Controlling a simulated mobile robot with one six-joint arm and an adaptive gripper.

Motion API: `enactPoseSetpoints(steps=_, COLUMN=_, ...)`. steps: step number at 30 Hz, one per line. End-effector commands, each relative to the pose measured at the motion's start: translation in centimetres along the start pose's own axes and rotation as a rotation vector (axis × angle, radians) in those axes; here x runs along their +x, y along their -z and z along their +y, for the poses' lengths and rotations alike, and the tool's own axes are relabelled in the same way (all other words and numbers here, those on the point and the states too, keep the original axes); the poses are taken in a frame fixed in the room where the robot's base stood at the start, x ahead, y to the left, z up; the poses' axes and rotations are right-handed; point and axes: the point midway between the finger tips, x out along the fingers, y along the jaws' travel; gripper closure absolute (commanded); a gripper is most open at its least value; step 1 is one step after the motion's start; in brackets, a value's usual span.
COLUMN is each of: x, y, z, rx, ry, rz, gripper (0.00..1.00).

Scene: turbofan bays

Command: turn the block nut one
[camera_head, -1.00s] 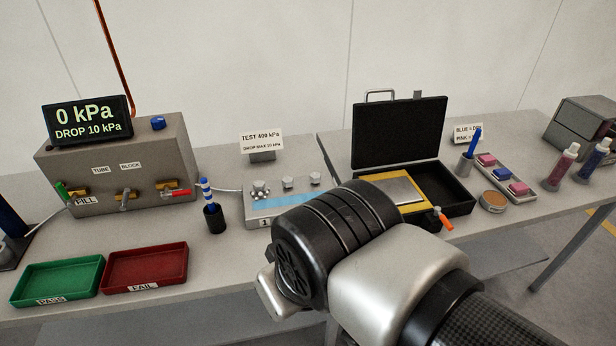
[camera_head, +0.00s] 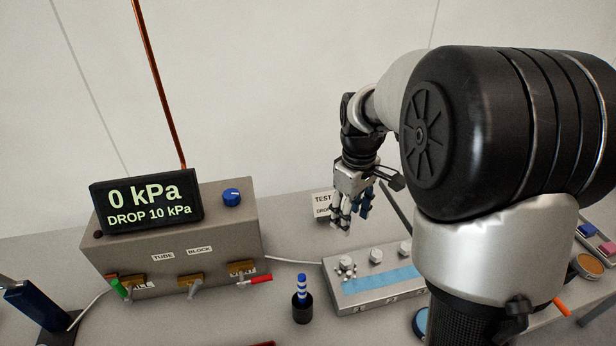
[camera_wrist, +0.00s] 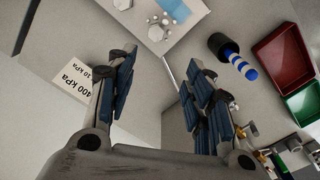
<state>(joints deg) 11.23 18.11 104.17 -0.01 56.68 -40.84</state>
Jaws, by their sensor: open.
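The grey test block (camera_head: 350,300) with a blue strip lies on the bench at the centre of the head view. Its leftmost metal nut (camera_head: 346,267) is nearest the figure 1 end seen earlier; two more round fittings stand along its top. A corner of the block also shows at the top of the wrist view, with a nut (camera_wrist: 156,33). My gripper (camera_head: 352,222) is open and empty, above and behind the block, apart from it. In the wrist view its blue-padded fingers (camera_wrist: 163,78) are spread wide, with nothing between them.
A pressure box (camera_head: 170,245) with a 0 kPa display (camera_head: 146,202) and valves stands left of the block. A black cup (camera_head: 302,309) with a blue-striped tool stands between. A test card (camera_head: 322,205) is behind the block. My arm hides much of the right side.

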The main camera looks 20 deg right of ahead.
Motion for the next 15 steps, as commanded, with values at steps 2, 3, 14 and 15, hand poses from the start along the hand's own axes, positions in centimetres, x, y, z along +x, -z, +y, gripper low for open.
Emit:
enactPoseSetpoints(steps=2, x=0.6, y=0.3, z=0.6, rx=-0.015, ry=0.009, rz=-0.011, gripper=0.53)
enactPoseSetpoints(steps=3, x=0.8, y=0.3, z=0.8, rx=-0.020, ry=0.011, rz=-0.013, gripper=0.53)
enactPoseSetpoints(steps=14, x=6.2, y=0.3, z=0.8, rx=-0.024, ry=0.015, rz=-0.017, gripper=0.53)
enactPoseSetpoints(steps=15, x=7.1, y=0.2, z=0.7, rx=-0.024, ry=0.015, rz=-0.017, gripper=0.53)
